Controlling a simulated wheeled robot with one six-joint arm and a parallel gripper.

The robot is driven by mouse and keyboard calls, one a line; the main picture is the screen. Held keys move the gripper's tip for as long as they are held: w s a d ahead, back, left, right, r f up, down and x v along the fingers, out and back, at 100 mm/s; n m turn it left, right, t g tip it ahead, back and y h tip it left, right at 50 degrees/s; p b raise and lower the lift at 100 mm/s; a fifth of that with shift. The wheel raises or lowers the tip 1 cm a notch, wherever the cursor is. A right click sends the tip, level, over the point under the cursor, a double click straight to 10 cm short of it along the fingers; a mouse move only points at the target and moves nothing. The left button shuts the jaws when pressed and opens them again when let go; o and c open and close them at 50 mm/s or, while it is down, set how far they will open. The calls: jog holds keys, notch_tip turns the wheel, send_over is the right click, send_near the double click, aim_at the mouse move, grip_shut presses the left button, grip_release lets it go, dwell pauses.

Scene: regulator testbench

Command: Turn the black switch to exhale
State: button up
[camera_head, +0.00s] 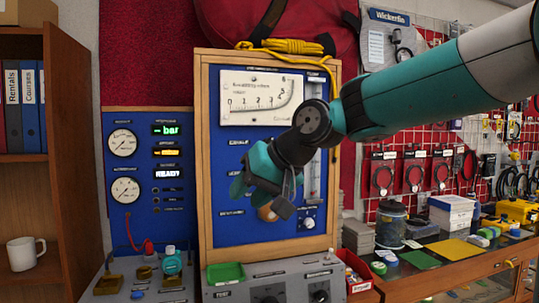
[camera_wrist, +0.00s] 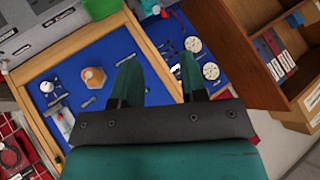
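My gripper (camera_head: 250,186) is in front of the wood-framed blue panel (camera_head: 225,228) in the head view. In the wrist view my gripper's two fingers (camera_wrist: 159,60) stand well apart with nothing between them. I cannot single out the black switch for sure. Black knobs show on the grey console, one at its right (camera_head: 320,296), cut by the lower picture edge; their lettering is too small to read. An orange-brown knob (camera_head: 267,212) is partly hidden behind my gripper; it also shows in the wrist view (camera_wrist: 94,78), left of the fingers. My gripper hides part of the panel.
A white gauge (camera_head: 258,98) is at the panel's top. A blue gauge board (camera_head: 146,224) stands to the left, with a bookshelf (camera_head: 78,150) beyond. A green tray (camera_head: 226,272) sits on the console. A cluttered bench (camera_head: 440,268) is at the right.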

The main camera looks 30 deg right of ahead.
jog(key=w+d+r+m+t+h+b, duration=0.1)
jog(key=w+d+r+m+t, duration=0.1)
jog(key=w+d+r, duration=0.3)
jog(key=w+d+r+m+t+h+b, duration=0.1)
jog(key=d+r+m+t, duration=0.15)
jog(key=d, duration=0.55)
jog(key=m+t+h+b, duration=0.1)
jog(key=m+t+h, duration=0.1)
jog(key=m, duration=0.1)
send_near(270, 141)
jog(key=p+x, duration=0.5)
jog(key=x, duration=0.3)
jog(key=shift+w, duration=0.1)
jog(key=shift+w+f, duration=0.25)
jog(key=shift+w, duration=0.3)
grip_shut()
